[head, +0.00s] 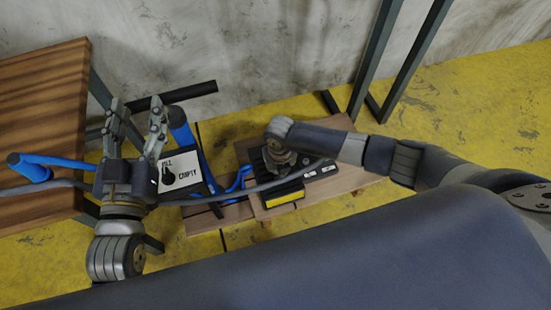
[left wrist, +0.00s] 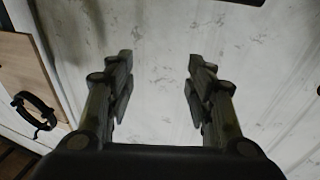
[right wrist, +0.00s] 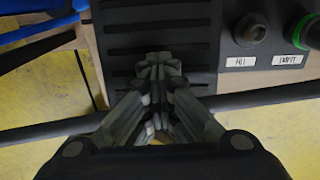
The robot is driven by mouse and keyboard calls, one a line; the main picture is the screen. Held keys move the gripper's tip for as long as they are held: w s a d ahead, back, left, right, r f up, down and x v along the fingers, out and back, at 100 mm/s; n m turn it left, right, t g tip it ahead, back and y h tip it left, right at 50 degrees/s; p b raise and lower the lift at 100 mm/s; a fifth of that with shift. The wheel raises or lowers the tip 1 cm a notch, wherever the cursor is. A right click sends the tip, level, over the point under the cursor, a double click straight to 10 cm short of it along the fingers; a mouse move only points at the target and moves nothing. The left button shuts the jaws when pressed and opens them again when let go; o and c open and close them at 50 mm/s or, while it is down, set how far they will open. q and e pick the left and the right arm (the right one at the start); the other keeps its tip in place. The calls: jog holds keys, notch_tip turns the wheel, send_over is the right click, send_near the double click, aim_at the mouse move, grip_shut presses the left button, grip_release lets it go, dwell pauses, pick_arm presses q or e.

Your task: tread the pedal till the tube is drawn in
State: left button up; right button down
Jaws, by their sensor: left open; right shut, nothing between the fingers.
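The black ribbed pedal (head: 284,192) lies on a wooden board in the head view, with a yellow strip at its front edge. It also fills the top middle of the right wrist view (right wrist: 190,22). My right gripper (head: 282,160) points down over the pedal, its fingers (right wrist: 158,70) shut and empty; I cannot tell whether they touch it. My left gripper (head: 135,118) is open and empty beside the white FILL/EMPTY sign (head: 171,166). In the left wrist view its fingers (left wrist: 158,75) are apart before a pale wall. I cannot make out for certain which thing is the tube.
Two ports, labelled FILL (right wrist: 250,30) and EMPTY (right wrist: 310,32), sit right of the pedal; the latter has a green ring. A blue pump (head: 181,128) with a black handle stands behind. A wooden table (head: 40,95) is at left.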

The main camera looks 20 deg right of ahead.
jog(key=shift+s+r+p, duration=0.25)
jog(key=shift+r+p, duration=0.55)
pick_arm(q)
jog(key=s+a+f+g+y+p, duration=0.1)
jog(key=s+f+g, duration=0.1)
jog(key=f+g, duration=0.3)
jog(key=s+a+f+g+y, duration=0.1)
jog(key=s+a+f+g, duration=0.15)
jog(key=f, duration=0.55)
pick_arm(e)
jog(key=shift+r, duration=0.65)
jog(key=shift+r+p, duration=0.7)
jog(key=shift+p, duration=0.1)
jog(key=shift+w+r+p, duration=0.1)
jog(key=shift+r+p, duration=0.5)
jog(key=shift+r, duration=0.1)
pick_arm(q)
jog(key=s+a+f+g+y, duration=0.1)
jog(key=s+a+f+g, duration=0.1)
jog(key=s, duration=0.4)
jog(key=s+a+f+g+y, duration=0.1)
jog(key=s+f+g, duration=0.3)
jog(key=s+g, duration=0.1)
jog(key=shift+s+a+f+n, duration=0.25)
jog(key=shift+s+a+n, duration=0.15)
jog(key=shift+s, duration=0.5)
